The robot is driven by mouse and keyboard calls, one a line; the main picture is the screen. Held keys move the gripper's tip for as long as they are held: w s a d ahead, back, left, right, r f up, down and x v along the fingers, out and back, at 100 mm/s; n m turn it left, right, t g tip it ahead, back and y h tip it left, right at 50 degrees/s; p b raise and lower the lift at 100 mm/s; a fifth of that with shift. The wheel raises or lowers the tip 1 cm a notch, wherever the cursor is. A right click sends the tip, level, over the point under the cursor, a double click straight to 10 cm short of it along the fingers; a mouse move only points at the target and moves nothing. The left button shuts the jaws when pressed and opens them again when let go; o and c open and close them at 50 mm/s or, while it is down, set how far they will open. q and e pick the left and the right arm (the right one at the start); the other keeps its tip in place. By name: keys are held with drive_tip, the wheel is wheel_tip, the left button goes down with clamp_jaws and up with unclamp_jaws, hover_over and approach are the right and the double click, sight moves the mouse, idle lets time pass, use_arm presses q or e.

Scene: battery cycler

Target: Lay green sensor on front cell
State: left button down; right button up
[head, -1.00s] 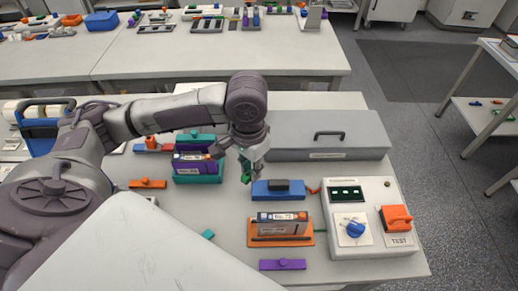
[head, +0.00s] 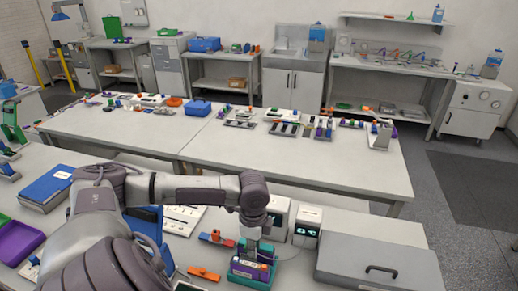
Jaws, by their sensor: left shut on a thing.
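My left gripper (head: 247,247) is shut at the bottom of the view, low over the teal holder (head: 259,281). A second earlier a small green piece, the sensor, showed between its fingertips; now it is mostly hidden by the gripper and blends with the teal behind. A purple-and-white cell (head: 262,270) stands in the teal holder, close to the gripper; I cannot tell whether they touch. The cell in the orange tray, seen earlier, is out of view. My right gripper is not in view.
A grey lidded case (head: 376,252) lies to the right. Two white instruments (head: 306,227) stand behind the holder. A red-and-blue piece (head: 216,239) and an orange piece (head: 204,273) lie left. A second table (head: 350,165) stands beyond.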

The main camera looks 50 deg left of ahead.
use_arm(q)
drive_tip(key=shift+f, duration=0.7)
wheel_tip(320, 180, down, 3)
drive_tip(key=b, duration=0.3)
drive_tip(key=shift+f, duration=0.2)
drive_tip(key=shift+f+b, duration=0.35)
drive_tip(key=shift+b, duration=0.05)
drive_tip(key=shift+r, duration=0.1)
drive_tip(key=shift+p, duration=0.4)
drive_tip(key=shift+p, duration=0.3)
drive_tip(key=shift+p, duration=0.4)
